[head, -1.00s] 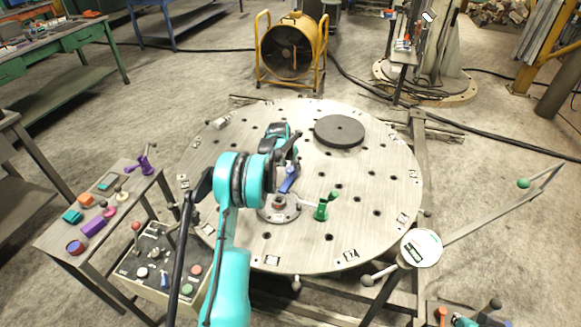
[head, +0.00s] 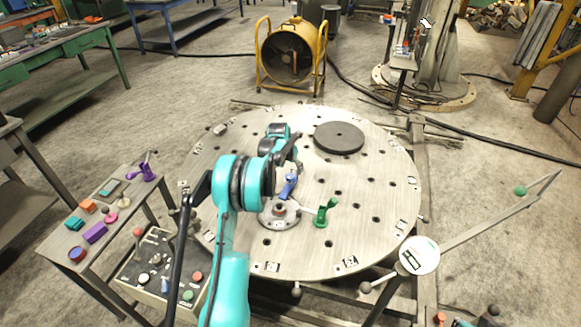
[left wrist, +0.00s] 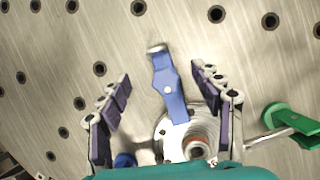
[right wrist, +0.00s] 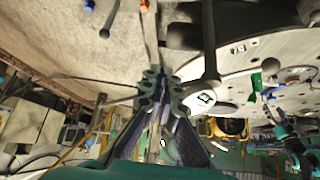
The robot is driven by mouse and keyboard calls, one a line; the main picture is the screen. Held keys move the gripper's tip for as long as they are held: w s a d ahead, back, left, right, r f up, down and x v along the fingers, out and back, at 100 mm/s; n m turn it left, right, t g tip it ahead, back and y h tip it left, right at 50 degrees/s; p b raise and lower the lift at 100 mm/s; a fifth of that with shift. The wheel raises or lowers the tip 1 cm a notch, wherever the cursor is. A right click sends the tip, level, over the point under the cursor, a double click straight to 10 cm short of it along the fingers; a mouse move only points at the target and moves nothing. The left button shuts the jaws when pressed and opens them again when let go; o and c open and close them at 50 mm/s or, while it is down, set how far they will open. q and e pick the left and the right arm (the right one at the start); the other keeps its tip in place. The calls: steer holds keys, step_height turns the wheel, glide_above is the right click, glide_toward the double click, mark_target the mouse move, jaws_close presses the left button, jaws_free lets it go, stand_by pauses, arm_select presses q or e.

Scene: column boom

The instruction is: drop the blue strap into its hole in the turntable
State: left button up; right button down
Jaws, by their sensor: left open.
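The blue strap (head: 289,185) is on the turntable (head: 375,235), its near end at the round hub plate (head: 272,219). In the left wrist view the strap (left wrist: 168,88) lies between the fingers of my left gripper (left wrist: 161,74), with a gap on both sides. This gripper (head: 295,160) is open above the strap. Several dark round holes dot the turntable; which one belongs to the strap cannot be told. My right gripper (right wrist: 160,78) looks shut and empty in the right wrist view, away from the strap.
A green clamp (head: 325,212) stands right of the hub, and a dark disc (head: 339,138) lies at the turntable's back. A side table (head: 75,225) with coloured pieces and a control box (head: 160,268) flank it on the left. A long arm (head: 490,220) with a white disc juts out at right.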

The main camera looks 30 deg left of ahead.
arm_select(q)
steer(key=a+v, duration=0.1)
steer(key=v, duration=1.1)
steer(key=s+d+r+m, duration=0.7)
steer(key=d+r+m, duration=0.15)
steer(key=d, duration=0.25)
steer(key=s+d+r+m+t, duration=0.1)
steer(key=s+d+r+m, duration=0.1)
steer(key=s+d+m, duration=0.7)
steer(key=s+d+f+m, duration=0.2)
steer(key=s+d+m, duration=0.2)
steer(key=s+m, duration=0.5)
steer(key=s+d+f+m+t, duration=0.1)
steer(key=s+d+f+m, duration=0.2)
steer(key=s+m, duration=0.6)
steer(key=shift+d+f+m+t+h, duration=0.3)
steer(key=shift+d+m, duration=0.05)
steer(key=shift+d, duration=0.1)
